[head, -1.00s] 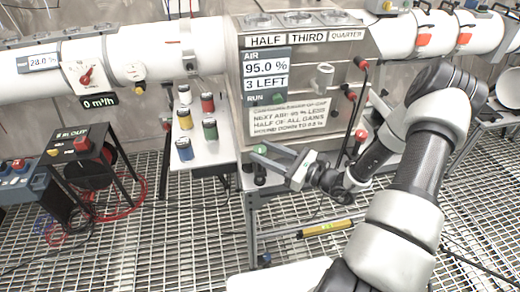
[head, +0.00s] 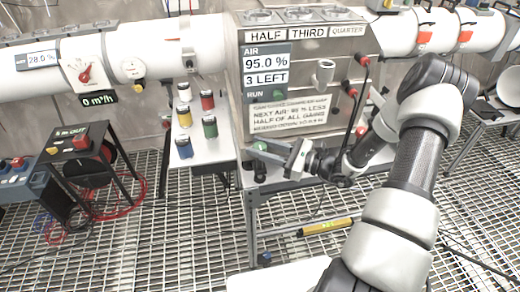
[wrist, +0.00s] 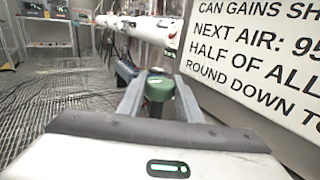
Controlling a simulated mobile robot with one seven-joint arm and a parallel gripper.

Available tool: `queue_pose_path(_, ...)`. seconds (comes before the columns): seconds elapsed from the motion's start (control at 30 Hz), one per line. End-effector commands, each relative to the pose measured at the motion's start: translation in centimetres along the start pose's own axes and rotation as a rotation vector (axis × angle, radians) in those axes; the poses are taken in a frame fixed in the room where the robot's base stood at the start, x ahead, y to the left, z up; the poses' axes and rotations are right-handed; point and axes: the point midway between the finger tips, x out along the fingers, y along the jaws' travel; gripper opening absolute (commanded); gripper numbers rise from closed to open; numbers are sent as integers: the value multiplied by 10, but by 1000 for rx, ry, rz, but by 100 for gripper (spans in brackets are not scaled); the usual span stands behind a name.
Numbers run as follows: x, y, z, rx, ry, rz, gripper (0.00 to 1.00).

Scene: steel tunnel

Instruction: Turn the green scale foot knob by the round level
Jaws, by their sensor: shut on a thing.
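The green knob (wrist: 160,88) stands between the two fingers of my gripper (wrist: 160,97) in the wrist view, beside the steel cabinet's lettered face. My gripper is shut on it, one finger on each side. In the head view my gripper (head: 263,153) reaches left across the cabinet's lower front. The knob is small and largely covered by the fingers there. I cannot pick out the round level in either view.
The steel cabinet (head: 350,95) carries the AIR display (head: 266,72) and a lettered plate (head: 290,116). A side table with several coloured cans (head: 210,127) stands left of it. A yellow level bar (head: 325,228) lies below. Grating floor is open at front left.

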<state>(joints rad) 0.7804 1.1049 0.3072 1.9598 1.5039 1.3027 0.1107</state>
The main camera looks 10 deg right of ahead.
Motion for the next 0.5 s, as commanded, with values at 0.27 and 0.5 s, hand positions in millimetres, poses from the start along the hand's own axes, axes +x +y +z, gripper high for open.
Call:
queue_pose_path(0.27,1,-1,-2,-5,-3,262,10)
queue_pose_path(0.5,0,0,1,0,-1,294,10)
